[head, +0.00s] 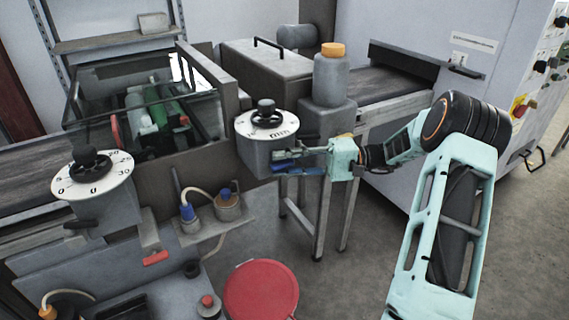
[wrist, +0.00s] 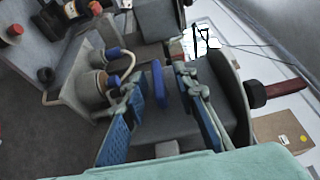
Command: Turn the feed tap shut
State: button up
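A grey box (head: 256,157) with a white dial and black knob (head: 266,116) stands at the middle of the head view. In the wrist view, a blue lever (wrist: 158,83) stands out from a grey body (wrist: 165,124); it looks like the tap handle, though no label shows. My gripper (head: 284,161) is level with the front of the dial box. Its fingers are open in the wrist view (wrist: 156,86), one on each side of the blue lever, with visible gaps. No clear contact shows. In the head view the fingers largely hide the lever.
A grey bottle with an orange cap (head: 331,78) stands right behind the dial box. Left are another dial (head: 92,178), a red-tipped lever (head: 155,258) and a bracket with two cable fittings (head: 205,232). A red round lid (head: 261,291) lies below. Floor at right is clear.

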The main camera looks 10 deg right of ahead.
jog(key=shift+d, duration=0.15)
jog(key=d, duration=1.1)
jog(key=shift+s+d, duration=0.4)
jog(key=shift+s, duration=0.05)
jog(key=shift+f, duration=0.15)
